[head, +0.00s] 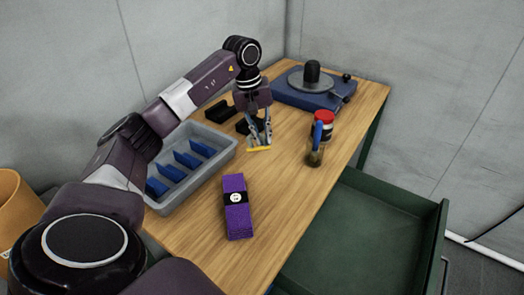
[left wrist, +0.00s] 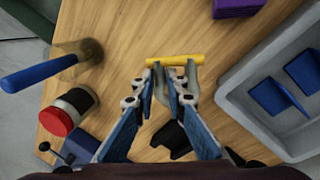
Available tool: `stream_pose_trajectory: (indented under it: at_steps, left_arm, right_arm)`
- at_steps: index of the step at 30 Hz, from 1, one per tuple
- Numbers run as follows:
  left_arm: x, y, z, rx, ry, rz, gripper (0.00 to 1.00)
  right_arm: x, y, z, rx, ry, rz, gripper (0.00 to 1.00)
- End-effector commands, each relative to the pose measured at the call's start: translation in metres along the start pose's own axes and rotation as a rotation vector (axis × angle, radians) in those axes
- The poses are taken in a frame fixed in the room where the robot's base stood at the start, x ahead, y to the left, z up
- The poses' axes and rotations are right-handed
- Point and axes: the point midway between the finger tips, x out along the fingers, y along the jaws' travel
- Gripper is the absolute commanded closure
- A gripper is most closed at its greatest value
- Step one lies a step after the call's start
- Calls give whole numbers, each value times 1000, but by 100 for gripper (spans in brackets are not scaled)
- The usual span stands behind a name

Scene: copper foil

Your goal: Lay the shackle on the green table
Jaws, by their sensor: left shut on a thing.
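The shackle has a yellow pin and a grey bow. My left gripper (head: 258,131) is shut on the shackle (head: 258,149) over the wooden top of the table (head: 285,185), which has a dark green frame. In the left wrist view the shackle (left wrist: 176,60) shows at the fingertips of my left gripper (left wrist: 162,88), its pin lying crosswise beyond them. Part of the bow is hidden by the fingers. I cannot tell whether the shackle touches the tabletop. My right gripper is not in view.
A grey tray (head: 226,152) with blue dividers stands left, a purple bundle (head: 237,207) in front. A jar with red lid (head: 323,125) and a glass jar with blue-handled brush (head: 315,155) stand right. A blue turntable device (head: 310,90) is behind. An open green drawer (head: 365,225) juts out right.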

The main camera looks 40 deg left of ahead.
Motion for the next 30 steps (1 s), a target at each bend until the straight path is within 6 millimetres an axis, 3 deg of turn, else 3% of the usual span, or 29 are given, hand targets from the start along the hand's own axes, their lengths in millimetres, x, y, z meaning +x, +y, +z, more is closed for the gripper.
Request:
stream_pose_trajectory:
  at_steps: [15, 27, 28, 30]
  left_arm:
    - [56, -11, 2, -1, -2, 1, 100]
    - [64, -12, 1, 1, 1, 3, 100]
    - [63, -12, 1, 1, 0, 2, 85]
    - [63, -11, 1, 1, 0, 2, 77]
  right_arm:
    - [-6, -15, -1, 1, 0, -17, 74]
    - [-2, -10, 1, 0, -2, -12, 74]
    - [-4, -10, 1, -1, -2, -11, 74]
    - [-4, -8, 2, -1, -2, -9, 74]
